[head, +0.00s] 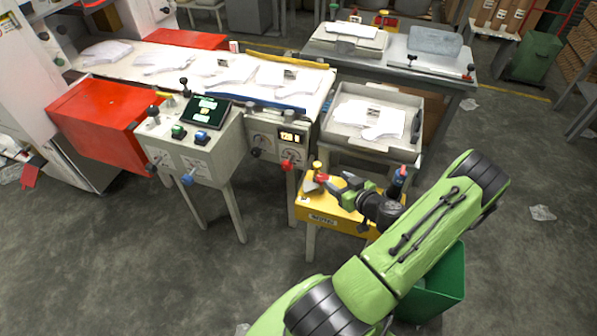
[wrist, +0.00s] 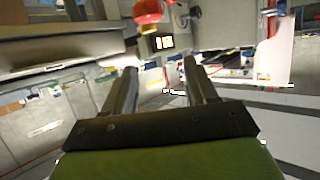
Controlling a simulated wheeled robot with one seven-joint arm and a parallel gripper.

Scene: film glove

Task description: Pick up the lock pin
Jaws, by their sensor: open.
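No part is marked clearly as the lock pin. The likeliest is a small red-ended piece (head: 321,177) beside a yellow-knobbed post (head: 317,165) at the left end of the yellow stand (head: 322,217) in the head view. A red knob with a yellow part (wrist: 148,13) shows at the top of the wrist view, beyond and slightly left of the fingers; I cannot tell if it is the same piece. My gripper (head: 328,183) is over the stand, close to the red-ended piece, its fingertips small and partly hidden. In the wrist view my gripper (wrist: 160,66) is open, with nothing seen between the fingers.
A dark bottle-like item with a blue part (head: 398,182) stands near the stand's right end, close to my arm. A control box (head: 192,148) and a gauge panel (head: 272,150) are to the left. A grey tray (head: 342,135) holds white gloves behind. A green bin (head: 447,285) is below.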

